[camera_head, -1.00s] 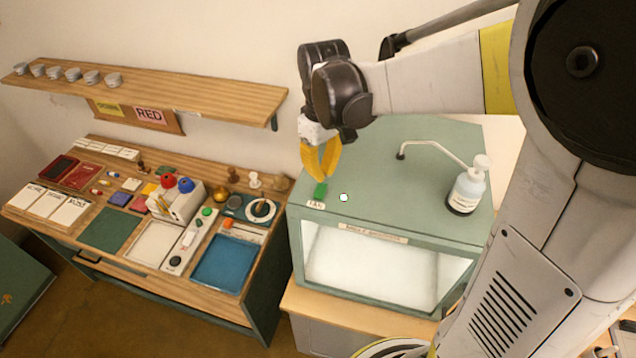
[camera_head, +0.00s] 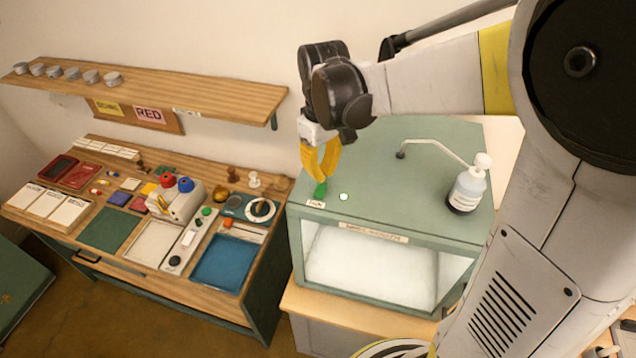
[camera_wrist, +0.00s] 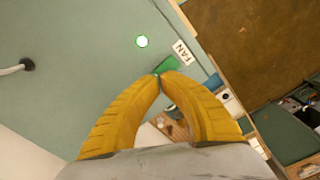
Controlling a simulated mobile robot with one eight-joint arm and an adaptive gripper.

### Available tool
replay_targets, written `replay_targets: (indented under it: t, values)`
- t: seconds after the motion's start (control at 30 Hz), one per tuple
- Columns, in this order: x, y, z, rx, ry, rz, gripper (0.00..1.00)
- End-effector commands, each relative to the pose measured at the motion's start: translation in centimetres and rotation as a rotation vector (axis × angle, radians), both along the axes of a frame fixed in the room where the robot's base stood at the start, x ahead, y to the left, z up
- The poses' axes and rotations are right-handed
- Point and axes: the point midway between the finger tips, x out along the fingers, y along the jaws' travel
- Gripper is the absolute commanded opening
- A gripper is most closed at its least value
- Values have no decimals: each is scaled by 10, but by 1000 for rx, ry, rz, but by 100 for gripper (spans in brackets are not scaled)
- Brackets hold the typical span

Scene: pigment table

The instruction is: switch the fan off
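The fan switch is a green rocker (camera_head: 320,190) on the top of a green cabinet (camera_head: 400,222), beside a small label reading FAN (camera_wrist: 182,52). A round green-white lamp (camera_head: 343,197) glows on the cabinet top near the switch and also shows in the wrist view (camera_wrist: 142,41). My gripper (camera_head: 321,180) points down with its yellow fingertips together, right at the switch. In the wrist view the fingertips (camera_wrist: 160,76) meet at the near edge of the green rocker (camera_wrist: 167,65) and hide part of it. I see nothing held; whether the tips touch the rocker is unclear.
A pump bottle (camera_head: 467,190) and a bent metal pipe (camera_head: 440,146) stand on the cabinet top to the right. A wooden workbench with trays, including a blue tray (camera_head: 222,262), is to the left. A wooden shelf (camera_head: 190,92) with small cups hangs above it.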

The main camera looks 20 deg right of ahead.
Motion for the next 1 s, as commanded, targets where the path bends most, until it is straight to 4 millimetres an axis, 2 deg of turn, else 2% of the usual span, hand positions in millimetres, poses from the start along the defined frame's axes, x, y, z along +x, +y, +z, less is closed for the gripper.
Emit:
replay_targets:
  t: [1.0]
  values:
    - [0, 0, -16, 0, 0, 0, 0]
